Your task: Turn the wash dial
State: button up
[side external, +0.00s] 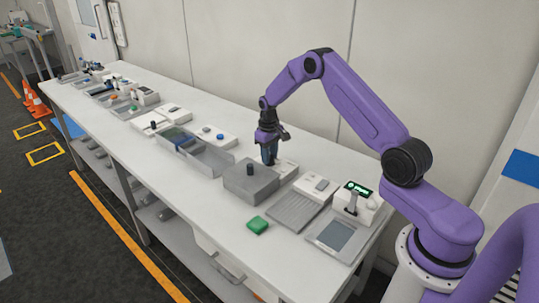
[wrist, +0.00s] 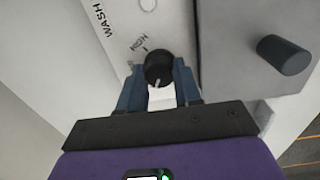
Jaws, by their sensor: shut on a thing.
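The wash dial (wrist: 159,68) is a round black knob with a pale pointer line, on a white panel (wrist: 172,25) marked WASH, with smaller lettering by the dial. In the wrist view the pointer line aims toward the bottom of the picture. My gripper (wrist: 160,85) has its two blue fingers on either side of the dial and is shut on it. In the side external view my gripper (side external: 269,152) reaches down behind a grey box (side external: 251,183). The dial is hidden there by the fingers and the box.
A dark post (wrist: 284,55) stands up from the grey box close beside my gripper. A tray (side external: 292,211) and a unit with a green display (side external: 358,195) stand to the right. More devices line the bench leftward.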

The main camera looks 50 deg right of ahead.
jog(key=o, duration=1)
jog(key=shift+o, duration=0.2)
jog(key=shift+r, duration=0.1)
notch_tip(320, 180, up, 17)
jog(key=shift+a+r, duration=0.2)
jog(key=shift+a, duration=0.05)
jog(key=s+a+r+n, duration=0.1)
jog(key=s+a, duration=0.1)
jog(key=a, duration=0.4)
jog(key=s+a+r+n, duration=0.2)
jog(key=s+a, duration=0.1)
jog(key=a, duration=0.3)
jog(key=s+a+r+n, duration=0.1)
jog(key=s+a+n, duration=0.1)
jog(key=s+a, duration=0.4)
jog(key=s+a+n, duration=0.2)
jog(key=s+a, duration=0.3)
jog(key=s, duration=0.4)
jog(key=s+d+f+n, duration=0.1)
jog(key=s+n, duration=0.2)
jog(key=s, duration=0.8)
jog(key=s+d+f+n, duration=0.1)
jog(key=s+n, duration=0.2)
jog(key=s, duration=0.7)
jog(key=shift+s+d+y, duration=0.25)
jog(key=shift+s+y, duration=0.05)
jog(key=shift+s, duration=0.05)
